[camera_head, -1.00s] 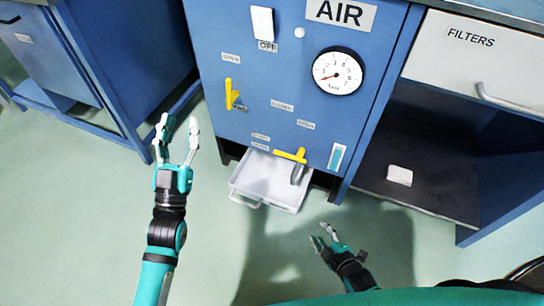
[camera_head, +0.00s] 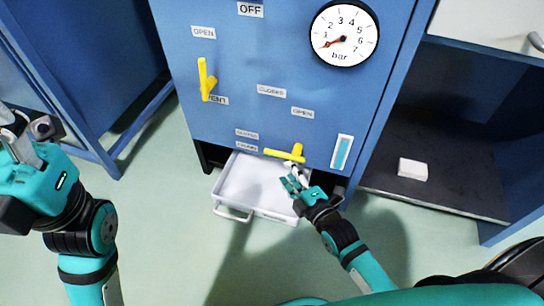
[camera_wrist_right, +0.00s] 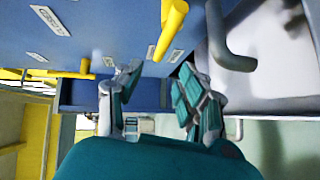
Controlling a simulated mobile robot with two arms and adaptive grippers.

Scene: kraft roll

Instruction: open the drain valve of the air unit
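The blue air unit (camera_head: 230,60) fills the middle of the head view. Its low yellow valve handle (camera_head: 279,154) points left, roughly level, above a white tray. My right gripper (camera_head: 291,174) is just below and in front of this handle. In the right wrist view my right gripper (camera_wrist_right: 158,82) is open, its fingers apart with nothing between them. A yellow handle (camera_wrist_right: 172,22) reaches toward the gap from above, and a grey spout (camera_wrist_right: 228,52) stands beside the right finger. My left gripper (camera_head: 22,138) is at the left edge, partly cut off.
The white tray (camera_head: 232,193) sits under the unit. Another yellow handle (camera_head: 203,76) stands upright, higher left. The gauge (camera_head: 344,34) needle is near the low end. A white block (camera_head: 412,168) lies on the dark shelf (camera_head: 440,190). Floor in front is clear.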

